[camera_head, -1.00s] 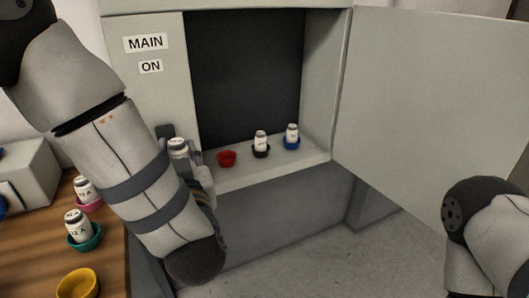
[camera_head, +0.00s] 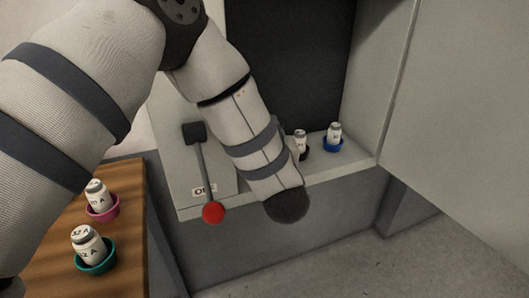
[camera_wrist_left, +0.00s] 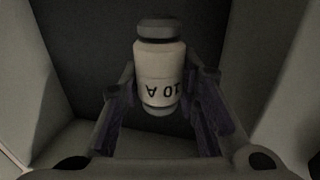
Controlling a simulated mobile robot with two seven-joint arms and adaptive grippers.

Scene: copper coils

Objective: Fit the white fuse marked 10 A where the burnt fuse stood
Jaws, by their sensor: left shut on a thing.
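The white fuse marked 10 A (camera_wrist_left: 160,65) is held between the fingers of my left gripper (camera_wrist_left: 160,100) in the left wrist view. It has grey ends, and its label reads upside down there. In the head view my left forearm reaches across the cabinet opening and hides the gripper and this fuse. The empty red cup on the cabinet shelf (camera_head: 350,165), seen earlier, is hidden behind that arm. My right gripper is not in view.
On the shelf, a white fuse (camera_head: 300,138) stands in a dark cup, partly hidden, and another (camera_head: 335,129) in a blue cup (camera_head: 332,146). A red-knobbed lever (camera_head: 212,213) hangs down. Pink (camera_head: 102,214) and teal (camera_head: 97,267) cups hold fuses on the wooden table (camera_head: 135,230).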

